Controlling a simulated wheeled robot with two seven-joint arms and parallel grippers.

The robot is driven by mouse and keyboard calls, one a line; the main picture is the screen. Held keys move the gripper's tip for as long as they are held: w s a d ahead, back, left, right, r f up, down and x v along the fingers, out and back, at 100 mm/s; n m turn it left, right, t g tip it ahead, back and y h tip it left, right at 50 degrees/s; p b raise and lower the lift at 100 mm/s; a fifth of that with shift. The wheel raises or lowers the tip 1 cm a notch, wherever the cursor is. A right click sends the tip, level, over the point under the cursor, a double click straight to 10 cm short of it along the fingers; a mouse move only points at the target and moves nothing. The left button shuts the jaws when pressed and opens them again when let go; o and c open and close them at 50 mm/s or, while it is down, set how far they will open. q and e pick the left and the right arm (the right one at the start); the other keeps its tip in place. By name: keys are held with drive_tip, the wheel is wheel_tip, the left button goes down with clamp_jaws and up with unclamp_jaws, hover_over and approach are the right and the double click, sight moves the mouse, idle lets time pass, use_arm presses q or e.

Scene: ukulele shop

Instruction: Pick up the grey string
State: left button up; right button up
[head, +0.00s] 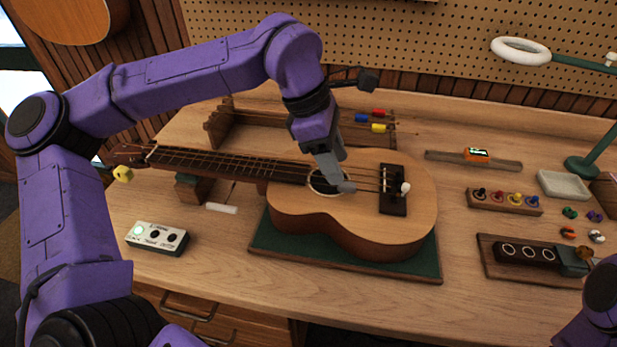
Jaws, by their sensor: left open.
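A small pale grey coil (597,236), which looks like the grey string, lies on the bench near the right edge. Beside it lie an orange coil (568,232), a green coil (570,212) and a purple coil (595,216). My left gripper (346,187) points down over the ukulele (400,222), next to its sound hole and well to the left of the grey coil. It is open, and I see nothing held in it. Its fingers overlap in the view, and their gap to the ukulele top cannot be judged. My right gripper is out of view.
The ukulele lies on a green mat (262,238), with its neck on a support block. A wooden board with a dark fixture (525,252) lies just below the coils. A peg rack (488,207), a pale tray (563,184) and a green lamp (583,166) stand nearby.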

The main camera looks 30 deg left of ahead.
sight(345, 184)
use_arm(q)
drive_tip(key=x, duration=0.4)
drive_tip(key=shift+w+f+p, duration=0.15)
drive_tip(key=shift+f+p, duration=0.15)
drive_tip(key=shift+p, duration=0.05)
clamp_jaws()
drive_tip(key=shift+r, duration=0.15)
